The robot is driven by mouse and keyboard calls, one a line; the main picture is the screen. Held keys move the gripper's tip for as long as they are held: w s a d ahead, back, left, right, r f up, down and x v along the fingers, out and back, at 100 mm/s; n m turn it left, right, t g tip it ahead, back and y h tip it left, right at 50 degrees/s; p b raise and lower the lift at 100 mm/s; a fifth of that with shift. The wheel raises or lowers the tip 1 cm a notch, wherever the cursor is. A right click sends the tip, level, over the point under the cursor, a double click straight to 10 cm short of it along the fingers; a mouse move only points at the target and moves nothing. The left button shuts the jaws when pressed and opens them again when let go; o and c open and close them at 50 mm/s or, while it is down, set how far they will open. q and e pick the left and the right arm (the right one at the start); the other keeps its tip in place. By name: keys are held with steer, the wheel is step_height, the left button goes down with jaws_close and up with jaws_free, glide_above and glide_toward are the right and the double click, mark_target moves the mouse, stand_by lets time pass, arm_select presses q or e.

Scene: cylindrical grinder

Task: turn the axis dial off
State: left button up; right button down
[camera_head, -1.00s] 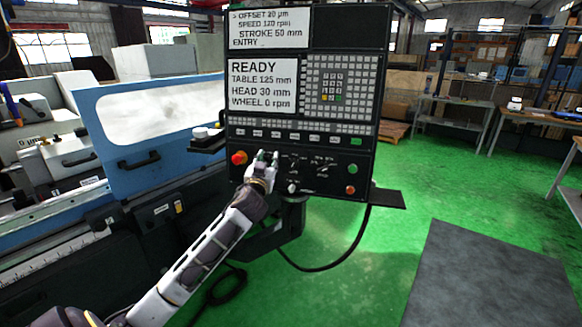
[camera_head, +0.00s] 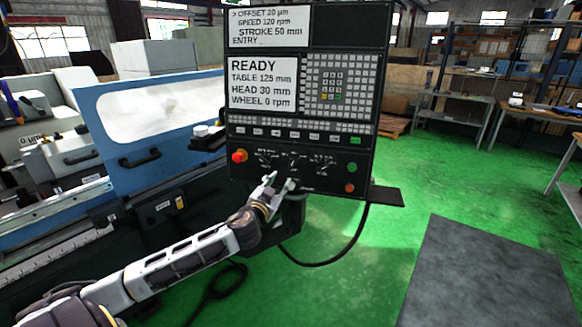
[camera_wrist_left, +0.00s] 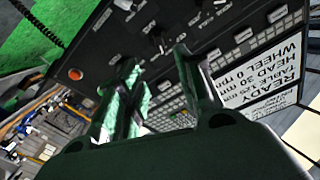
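The control panel (camera_head: 300,178) has a row of small dials along its lower part: a left dial (camera_head: 265,157), a middle dial (camera_head: 293,160) and a right dial (camera_head: 323,163). Their labels are too small to read, so I cannot tell which is the axis dial or where it points. My left gripper (camera_head: 281,181) is open and empty at the panel's lower edge, below the left and middle dials. In the left wrist view my open fingers (camera_wrist_left: 158,72) point toward the panel, with a dial (camera_wrist_left: 155,36) beyond them. My right gripper is out of view.
A red knob (camera_head: 239,156) sits left of the dials. A green button (camera_head: 352,168) and an orange button (camera_head: 350,188) are at the right. A dark shelf (camera_head: 386,197) juts out at the panel's lower right.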

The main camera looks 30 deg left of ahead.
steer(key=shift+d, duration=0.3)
arm_select(q)
steer(key=shift+w, duration=0.25)
steer(key=p, duration=0.2)
glide_toward(292, 165)
steer(key=shift+x, duration=2.4)
steer(key=shift+p+x, duration=0.4)
steer(key=shift+x, duration=1.2)
steer(key=shift+w+a, duration=0.15)
steer(key=shift+w, duration=0.45)
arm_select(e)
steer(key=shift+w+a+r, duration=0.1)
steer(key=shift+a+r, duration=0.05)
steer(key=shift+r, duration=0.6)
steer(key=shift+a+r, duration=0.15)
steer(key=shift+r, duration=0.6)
arm_select(q)
steer(key=shift+c, duration=0.2)
jaws_close()
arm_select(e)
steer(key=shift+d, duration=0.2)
